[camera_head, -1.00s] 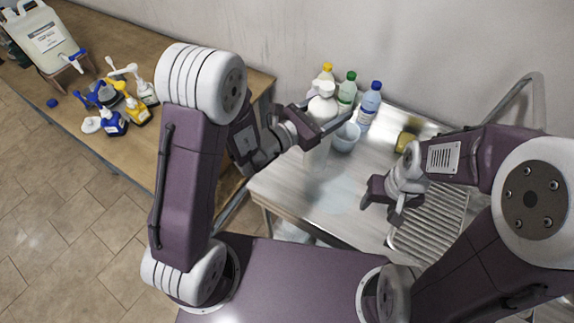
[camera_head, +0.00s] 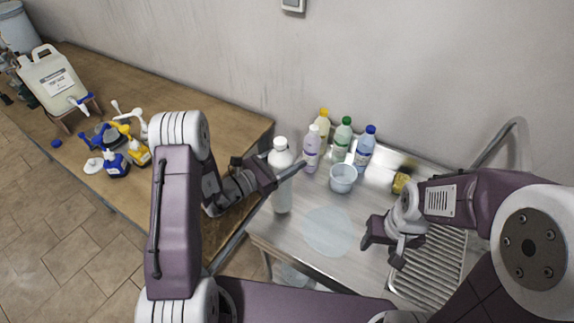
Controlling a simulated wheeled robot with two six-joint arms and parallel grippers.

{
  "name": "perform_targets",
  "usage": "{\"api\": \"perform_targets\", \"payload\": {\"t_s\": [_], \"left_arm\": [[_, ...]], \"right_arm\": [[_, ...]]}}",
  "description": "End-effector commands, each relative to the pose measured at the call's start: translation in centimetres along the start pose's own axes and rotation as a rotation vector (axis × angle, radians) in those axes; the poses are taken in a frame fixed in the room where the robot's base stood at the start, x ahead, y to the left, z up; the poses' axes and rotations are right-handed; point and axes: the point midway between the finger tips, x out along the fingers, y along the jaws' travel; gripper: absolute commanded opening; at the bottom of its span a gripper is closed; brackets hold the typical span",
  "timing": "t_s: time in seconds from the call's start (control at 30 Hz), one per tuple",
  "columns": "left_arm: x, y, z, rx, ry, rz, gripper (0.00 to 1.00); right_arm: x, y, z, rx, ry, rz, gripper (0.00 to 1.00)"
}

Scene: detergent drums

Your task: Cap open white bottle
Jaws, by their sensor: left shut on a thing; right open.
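A white bottle (camera_head: 283,196) stands upright at the left end of the steel counter, with a white top. I cannot tell whether that top is a cap or a bare neck, nor whether its base touches the steel. My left gripper (camera_head: 287,173) is shut on the bottle's upper body, coming from the left. My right gripper (camera_head: 383,246) is open and empty over the counter, by the ribbed drainboard. A small white round piece (camera_head: 93,166), perhaps a lid, lies on the wooden table.
Several coloured-cap bottles, including a blue one (camera_head: 365,150), stand by the wall. A clear cup (camera_head: 343,178) stands before them. A yellow sponge (camera_head: 401,182) lies to the right. The wooden table (camera_head: 200,90) holds pump bottles and a large jerrycan (camera_head: 55,85).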

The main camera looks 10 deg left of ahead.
Motion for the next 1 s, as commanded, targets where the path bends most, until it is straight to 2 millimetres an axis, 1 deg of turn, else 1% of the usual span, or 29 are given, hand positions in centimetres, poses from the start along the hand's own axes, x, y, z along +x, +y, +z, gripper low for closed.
{"api": "perform_targets", "payload": {"t_s": [0.1, 0.4, 0.47, 0.6, 0.7, 1.0], "left_arm": [[-0.3, 0.5, -0.2, 0.001, -0.004, 0.000, 0.00], [-0.2, 0.5, -0.3, 0.001, -0.004, 0.000, 0.00], [-0.2, 0.5, -1.0, 0.000, -0.002, 0.000, 0.00], [-0.3, 0.5, -3.0, -0.001, -0.002, 0.000, 0.00], [-0.2, 0.5, -3.9, 0.000, -0.003, 0.000, 0.00], [-0.2, 0.5, -4.2, 0.002, -0.004, 0.000, 0.00]], "right_arm": [[-0.2, 0.0, 0.0, 0.000, 0.000, 0.000, 0.55], [-0.2, 0.0, 0.0, 0.000, 0.000, 0.000, 0.55], [-0.4, 0.0, 0.0, 0.000, 0.000, 0.000, 0.55], [-0.9, 0.0, -0.1, 0.000, 0.000, 0.000, 0.55], [-1.1, 0.0, -0.1, 0.000, 0.000, 0.000, 0.55], [-1.0, 0.0, -0.1, 0.000, 0.000, 0.000, 0.55]]}}
